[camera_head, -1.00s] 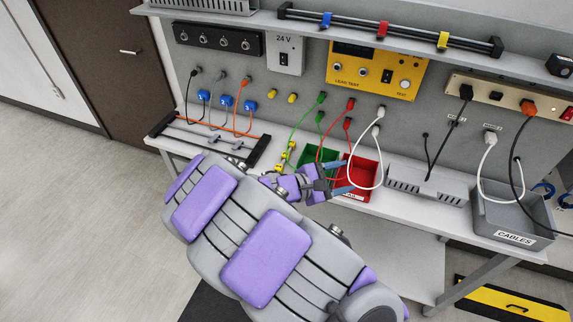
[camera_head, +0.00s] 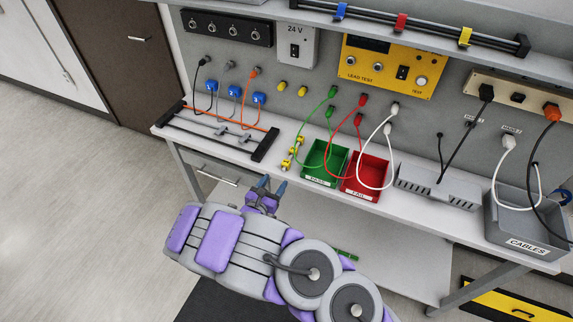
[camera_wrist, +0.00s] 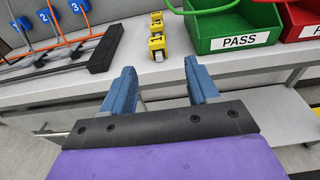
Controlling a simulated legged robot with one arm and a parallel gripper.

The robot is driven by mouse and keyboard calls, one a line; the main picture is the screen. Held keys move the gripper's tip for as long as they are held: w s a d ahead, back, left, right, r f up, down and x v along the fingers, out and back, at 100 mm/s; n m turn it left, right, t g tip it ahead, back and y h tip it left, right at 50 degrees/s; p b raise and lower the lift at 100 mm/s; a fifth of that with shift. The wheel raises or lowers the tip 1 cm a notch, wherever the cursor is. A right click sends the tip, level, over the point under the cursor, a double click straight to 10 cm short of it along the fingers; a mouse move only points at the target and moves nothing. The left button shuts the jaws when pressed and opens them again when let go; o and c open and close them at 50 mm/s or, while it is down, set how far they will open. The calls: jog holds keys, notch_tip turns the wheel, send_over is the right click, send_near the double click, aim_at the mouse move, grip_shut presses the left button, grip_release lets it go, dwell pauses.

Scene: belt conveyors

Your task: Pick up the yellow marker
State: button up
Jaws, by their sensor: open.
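No pen-like yellow marker is clear to me. Small yellow pieces (camera_head: 293,154) stand in a row on the bench, left of the green PASS bin; they also show in the wrist view (camera_wrist: 157,38). A yellow clip (camera_head: 465,37) sits on the black rail of the upper shelf, right of a blue clip (camera_head: 341,11) and a red clip (camera_head: 401,22). My gripper (camera_head: 271,186) is open and empty in front of the bench's front edge. In the wrist view its blue fingers (camera_wrist: 160,75) are apart, with the row of yellow pieces beyond the gap, not touching.
The green PASS bin (camera_head: 314,181) and red FAIL bin (camera_head: 360,190) stand right of the row. A black-ended cable rack (camera_head: 265,146) lies left. Cables loop above the bins. A grey CABLES bin (camera_head: 527,244) is far right. The bench front edge (camera_wrist: 235,80) lies just beyond my fingers.

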aim_at(287, 161)
jog(key=b+x, duration=0.1)
jog(key=x, duration=0.7)
jog(key=shift+w, duration=0.25)
jog(key=shift+a+b+x, duration=0.15)
jog(key=shift+b+x, duration=0.15)
jog(key=shift+x, duration=1)
jog(key=shift+a+b+x, duration=0.1)
jog(key=shift+b+x, duration=0.15)
jog(key=shift+x, duration=1.05)
jog(key=shift+f, duration=0.1)
jog(key=c, duration=1)
